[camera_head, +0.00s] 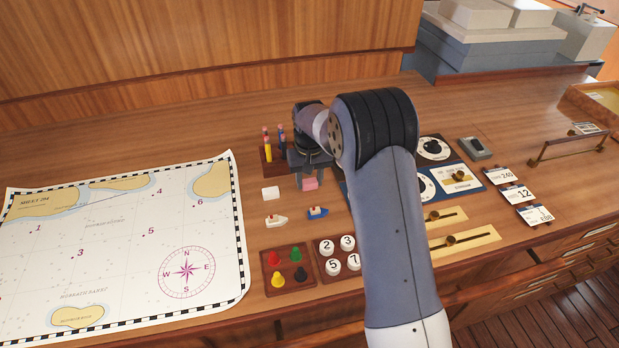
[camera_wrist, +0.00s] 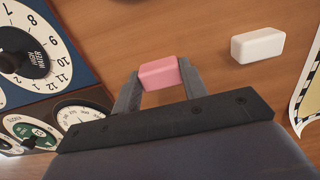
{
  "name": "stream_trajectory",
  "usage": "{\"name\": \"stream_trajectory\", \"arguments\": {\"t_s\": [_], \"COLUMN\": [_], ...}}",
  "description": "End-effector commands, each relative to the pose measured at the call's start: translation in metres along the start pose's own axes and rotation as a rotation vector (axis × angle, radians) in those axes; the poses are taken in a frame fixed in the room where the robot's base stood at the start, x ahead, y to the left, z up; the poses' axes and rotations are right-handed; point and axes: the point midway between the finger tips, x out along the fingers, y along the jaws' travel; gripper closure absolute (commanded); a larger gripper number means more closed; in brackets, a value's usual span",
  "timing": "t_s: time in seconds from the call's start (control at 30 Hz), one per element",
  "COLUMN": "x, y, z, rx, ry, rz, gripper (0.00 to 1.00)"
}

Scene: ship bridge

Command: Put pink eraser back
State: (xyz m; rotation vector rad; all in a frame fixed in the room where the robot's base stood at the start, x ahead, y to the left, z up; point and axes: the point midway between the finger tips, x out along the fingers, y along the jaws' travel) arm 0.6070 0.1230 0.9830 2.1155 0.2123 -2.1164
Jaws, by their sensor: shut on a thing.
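The pink eraser (camera_head: 310,184) is a small pink block. My gripper (camera_head: 308,178) is shut on it, with a finger on each side, as the wrist view also shows for the pink eraser (camera_wrist: 161,73) and my gripper (camera_wrist: 158,82). In the head view it appears just in front of the pencil holder; I cannot tell whether it touches the table. A white eraser-like block (camera_head: 271,193) lies on the wood nearby, and the white block (camera_wrist: 258,45) is right of the pink one in the wrist view.
The pencil holder (camera_head: 268,160) stands behind. Two small toy boats (camera_head: 317,212) lie in front, then trays of coloured pegs (camera_head: 285,270) and numbered discs (camera_head: 330,262). A chart (camera_head: 120,240) covers the left. Dial panels (camera_head: 434,149) stand right of my arm.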

Motion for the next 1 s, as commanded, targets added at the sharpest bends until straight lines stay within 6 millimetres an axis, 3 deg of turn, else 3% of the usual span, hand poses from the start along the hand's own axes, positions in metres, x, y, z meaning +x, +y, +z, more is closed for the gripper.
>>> {"name": "stream_trajectory", "arguments": {"t_s": [0.4, 0.43, 0.67, 1.0], "x": [0.0087, 0.0086, 0.0075, 0.0029], "y": [0.0000, 0.0000, 0.0000, 0.0000], "z": [0.0000, 0.0000, 0.0000, -0.0001], "rx": [0.000, 0.000, 0.000, 0.000], "ry": [0.001, 0.001, 0.001, 0.001], "rz": [0.000, 0.000, 0.000, 0.000], "gripper": [0.77, 0.58, 0.39, 0.37]}}
